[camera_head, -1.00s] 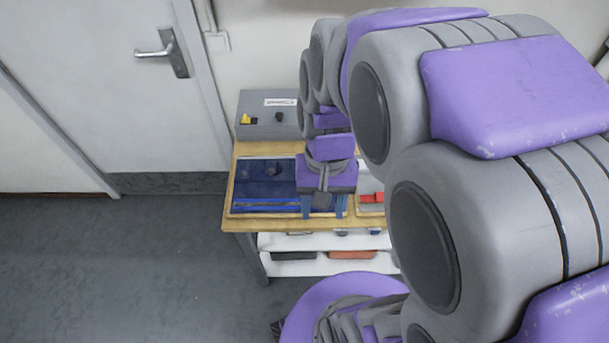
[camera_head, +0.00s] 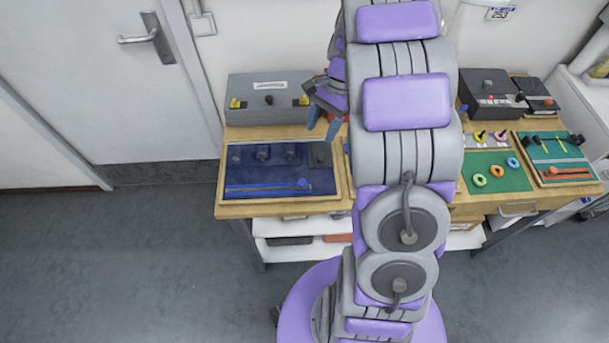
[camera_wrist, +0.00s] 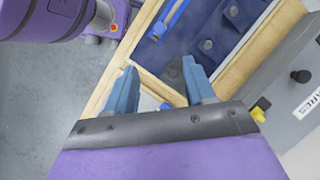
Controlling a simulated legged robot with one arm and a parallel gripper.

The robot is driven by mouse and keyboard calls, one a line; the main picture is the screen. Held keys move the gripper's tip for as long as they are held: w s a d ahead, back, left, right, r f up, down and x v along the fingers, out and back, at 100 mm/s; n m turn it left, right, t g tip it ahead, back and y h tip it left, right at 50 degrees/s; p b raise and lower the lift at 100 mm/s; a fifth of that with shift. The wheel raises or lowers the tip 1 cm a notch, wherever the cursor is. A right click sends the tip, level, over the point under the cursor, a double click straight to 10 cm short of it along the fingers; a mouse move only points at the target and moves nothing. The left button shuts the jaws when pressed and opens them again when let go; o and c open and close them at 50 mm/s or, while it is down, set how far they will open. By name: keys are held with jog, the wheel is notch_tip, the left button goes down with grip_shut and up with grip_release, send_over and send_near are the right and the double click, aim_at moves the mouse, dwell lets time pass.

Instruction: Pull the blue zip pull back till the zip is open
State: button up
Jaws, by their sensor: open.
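The blue zip pull (camera_head: 302,183) sits at the right end of a blue zip strip (camera_head: 262,187) along the front of a navy panel (camera_head: 240,168) in a wooden-rimmed tray. My gripper (camera_head: 324,122) is behind and to the right of the panel, apart from the pull. In the wrist view my gripper (camera_wrist: 159,65) has its two blue fingers spread with nothing held between them. The navy panel (camera_wrist: 210,25) and part of the blue strip (camera_wrist: 168,18) lie beyond the fingers. Whether the zip is open is too small to tell.
A grey box (camera_head: 268,90) with yellow knobs stands behind the panel. Rings (camera_head: 495,171), a slider board (camera_head: 556,158) and a dark box (camera_head: 492,92) stand at the right of the bench. My arm hides the bench's middle. A door (camera_head: 95,80) is at the left.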

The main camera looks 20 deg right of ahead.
aim_at(302, 181)
jog(key=b+x, duration=0.3)
jog(key=x, duration=1.4)
jog(key=shift+a+f+b, duration=0.1)
jog(key=shift+f+b, duration=0.05)
jog(key=shift+b, duration=0.15)
grip_shut()
